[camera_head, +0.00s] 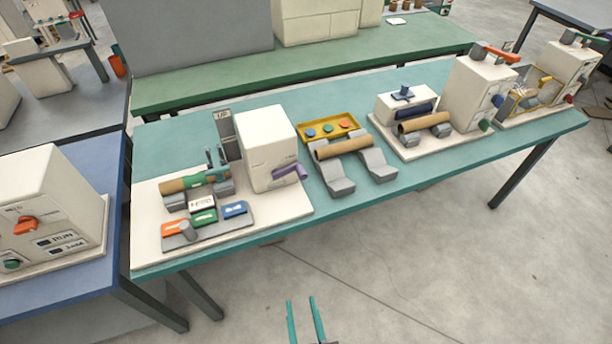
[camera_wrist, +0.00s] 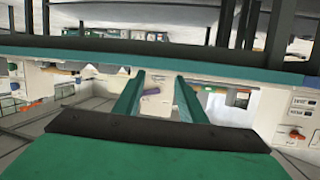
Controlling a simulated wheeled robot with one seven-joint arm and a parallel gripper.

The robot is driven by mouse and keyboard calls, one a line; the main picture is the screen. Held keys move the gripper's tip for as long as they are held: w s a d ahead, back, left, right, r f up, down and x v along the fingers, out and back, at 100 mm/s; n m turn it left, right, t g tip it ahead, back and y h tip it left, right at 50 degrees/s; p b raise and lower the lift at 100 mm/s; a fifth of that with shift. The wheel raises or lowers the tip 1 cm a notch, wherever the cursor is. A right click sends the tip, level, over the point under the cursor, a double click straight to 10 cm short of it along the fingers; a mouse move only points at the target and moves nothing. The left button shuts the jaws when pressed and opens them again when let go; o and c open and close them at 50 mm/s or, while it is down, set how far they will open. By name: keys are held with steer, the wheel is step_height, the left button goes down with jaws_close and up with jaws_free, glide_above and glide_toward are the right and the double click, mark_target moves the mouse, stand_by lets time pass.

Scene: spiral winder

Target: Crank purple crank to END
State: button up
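The purple crank (camera_head: 289,173) sticks out from the front of a white box-shaped machine (camera_head: 268,145) on the teal table. Its handle points to the right. It also shows in the wrist view (camera_wrist: 151,92), small and between my fingers in the picture, with a gap in depth. My gripper (camera_head: 301,300) is at the bottom of the head view, in front of the table and apart from the crank. Its two teal fingers (camera_wrist: 159,76) are spread, with nothing between them. I cannot make out an END mark near the crank.
A cardboard tube (camera_head: 182,184) lies on grey supports left of the machine, behind orange, green and blue blocks (camera_head: 234,210). Another tube (camera_head: 343,148) rests on grey stands to the right, before a yellow tray (camera_head: 305,127). The floor before the table is clear.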

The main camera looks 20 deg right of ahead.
steer(key=w+d+r+t, duration=0.15)
steer(key=w+d, duration=0.45)
steer(key=w, duration=0.6)
steer(key=n+t+y, duration=0.1)
steer(key=t+y, duration=0.1)
steer(key=y, duration=0.1)
glide_toward(304, 177)
steer(key=w, duration=1)
steer(key=shift+w+a+r, duration=0.15)
steer(key=shift+a, duration=0.1)
steer(key=shift+c, duration=0.5)
jaws_close()
